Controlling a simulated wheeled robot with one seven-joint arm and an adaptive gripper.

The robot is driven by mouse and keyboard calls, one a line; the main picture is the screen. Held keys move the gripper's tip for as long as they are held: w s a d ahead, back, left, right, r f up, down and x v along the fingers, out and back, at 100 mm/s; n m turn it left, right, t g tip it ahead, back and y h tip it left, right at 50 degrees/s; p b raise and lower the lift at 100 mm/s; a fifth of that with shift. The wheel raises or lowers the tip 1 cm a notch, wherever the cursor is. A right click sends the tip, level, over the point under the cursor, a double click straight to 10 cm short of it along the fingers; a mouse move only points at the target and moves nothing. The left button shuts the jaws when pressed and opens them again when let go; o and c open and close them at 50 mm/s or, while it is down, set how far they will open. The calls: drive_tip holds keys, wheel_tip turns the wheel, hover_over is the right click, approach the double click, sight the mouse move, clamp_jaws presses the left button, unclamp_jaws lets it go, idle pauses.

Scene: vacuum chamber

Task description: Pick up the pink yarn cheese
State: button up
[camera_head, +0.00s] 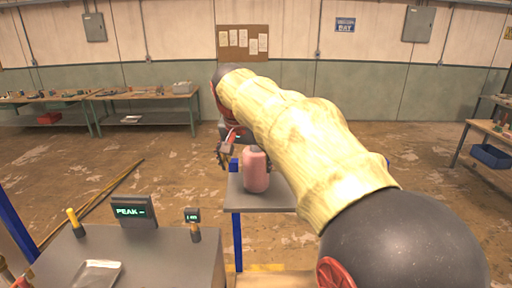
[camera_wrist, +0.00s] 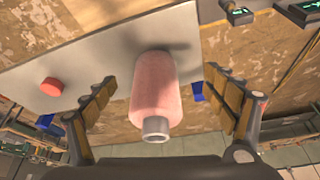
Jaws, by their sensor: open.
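A pink, rounded, bottle-shaped object (camera_head: 256,171) stands on a small grey table. In the wrist view the pink object (camera_wrist: 156,88) has a grey neck with a hole and lies between my spread fingers, with a gap on both sides. A small red-pink disc (camera_wrist: 51,87) lies on the tabletop to its left. I cannot tell from looks which of the two is the pink yarn cheese. My gripper (camera_wrist: 160,78) is open and empty. In the head view my gripper (camera_head: 226,150) is at the pink object's upper left, partly hidden by my arm.
The small grey table (camera_head: 240,199) has blue legs, and my arm covers its right part. A grey console (camera_head: 150,255) with small screens and a metal tray (camera_head: 97,273) stands at the front left. Workbenches line the back wall. The floor left of the small table is mostly open.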

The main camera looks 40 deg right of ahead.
sight(254, 149)
drive_tip(key=shift+m+g, duration=0.3)
drive_tip(key=shift+m, duration=0.4)
drive_tip(key=d+r, duration=0.1)
drive_tip(key=w+d+r+p, duration=0.2)
drive_tip(key=r, duration=0.1)
drive_tip(key=shift+d, duration=0.3)
drive_tip(key=shift+w+d+p, duration=0.15)
drive_tip(key=shift+p, duration=0.2)
drive_tip(key=p+x, duration=0.1)
drive_tip(key=x, duration=0.6)
drive_tip(key=shift+d+f, duration=0.2)
drive_tip(key=shift+f, duration=0.05)
drive_tip(key=shift+c, duration=1.2)
drive_tip(key=shift+h, duration=0.3)
drive_tip(key=c, duration=1.3)
